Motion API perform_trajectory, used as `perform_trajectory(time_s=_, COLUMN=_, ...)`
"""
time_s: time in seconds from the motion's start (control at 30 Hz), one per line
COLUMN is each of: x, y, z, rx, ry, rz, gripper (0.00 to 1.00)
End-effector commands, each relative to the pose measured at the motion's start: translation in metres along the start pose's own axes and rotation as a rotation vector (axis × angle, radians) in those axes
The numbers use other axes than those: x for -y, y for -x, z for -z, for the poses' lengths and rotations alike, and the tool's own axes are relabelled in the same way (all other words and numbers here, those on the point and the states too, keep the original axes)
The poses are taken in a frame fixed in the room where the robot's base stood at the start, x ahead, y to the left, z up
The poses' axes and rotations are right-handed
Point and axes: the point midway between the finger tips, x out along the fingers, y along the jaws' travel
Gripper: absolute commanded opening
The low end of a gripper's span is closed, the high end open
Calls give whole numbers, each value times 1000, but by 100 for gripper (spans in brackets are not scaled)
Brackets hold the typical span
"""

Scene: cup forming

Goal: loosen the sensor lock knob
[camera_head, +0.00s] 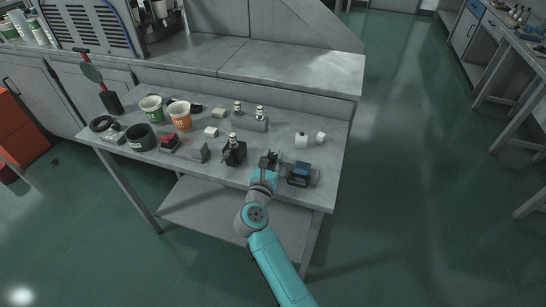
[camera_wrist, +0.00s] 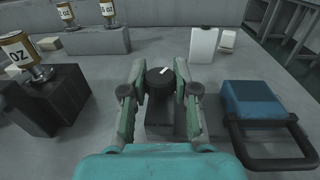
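A round black knob (camera_wrist: 160,78) with a white mark on top stands on a dark grey block (camera_wrist: 160,118) in the wrist view. My gripper (camera_wrist: 159,70) is open, with one finger at the left and one at the right of the knob. Narrow gaps seem to show between the fingers and the knob's sides. In the head view my gripper (camera_head: 268,160) is over the front right part of the table (camera_head: 322,190). The knob is too small to make out clearly there.
A blue box with a black handle (camera_wrist: 258,104) stands close at the right. A black holder with a bottle (camera_wrist: 45,100) stands at the left. A grey block (camera_wrist: 85,42) bearing bottles and a white container (camera_wrist: 204,46) are behind. Paper cups (camera_head: 180,115) stand farther left.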

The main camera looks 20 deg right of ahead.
Motion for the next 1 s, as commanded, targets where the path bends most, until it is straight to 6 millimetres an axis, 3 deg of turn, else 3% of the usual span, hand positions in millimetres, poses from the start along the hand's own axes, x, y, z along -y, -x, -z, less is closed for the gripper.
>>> perform_trajectory(time_s=0.07, x=0, y=0, z=0, rx=0, ry=0, rz=0, gripper=0)
perform_trajectory(time_s=0.27, x=1, y=0, z=0, rx=-1, ry=1, rz=-12, gripper=0)
perform_trajectory(time_s=0.7, x=1, y=-1, z=1, rx=-4, ry=0, rz=-246, gripper=0)
perform_trajectory(time_s=1.0, x=0, y=0, z=0, rx=0, ry=0, rz=-274, gripper=0)
